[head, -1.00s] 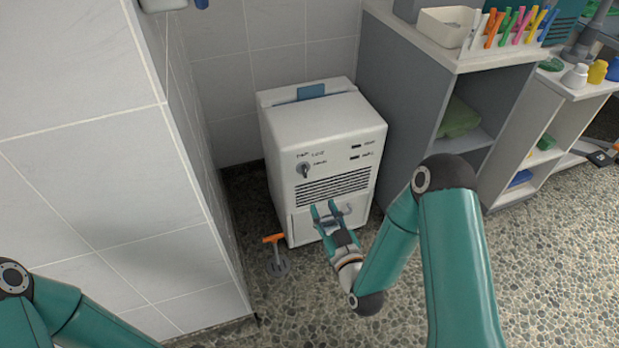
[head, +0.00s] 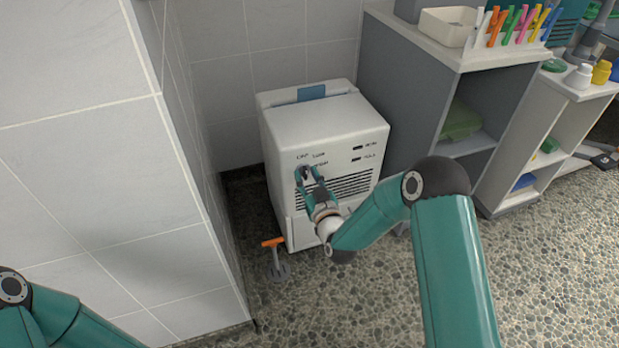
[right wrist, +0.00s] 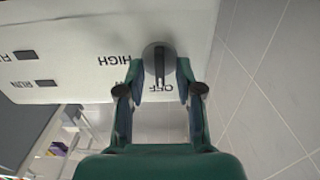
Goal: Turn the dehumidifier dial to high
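The dehumidifier (head: 315,125) is a white box on the floor against the tiled wall. Its round grey dial (right wrist: 150,55) has a dark bar handle, which lies in line with the OFF label in the right wrist view. The HIGH label (right wrist: 115,60) is to the left of the dial in that upside-down view. My right gripper (right wrist: 159,75) is open, with one finger on each side of the dial's bar and gaps showing between. In the head view the right gripper (head: 311,177) partly covers the dial. My left gripper is out of view; only its arm shows at bottom left.
A tiled wall (head: 110,180) stands close on the left. A grey shelf unit (head: 410,85) stands right of the dehumidifier, with a bin and coloured pegs on top. An orange-handled tool (head: 274,243) is on the floor in front. Pebbled floor is clear at lower right.

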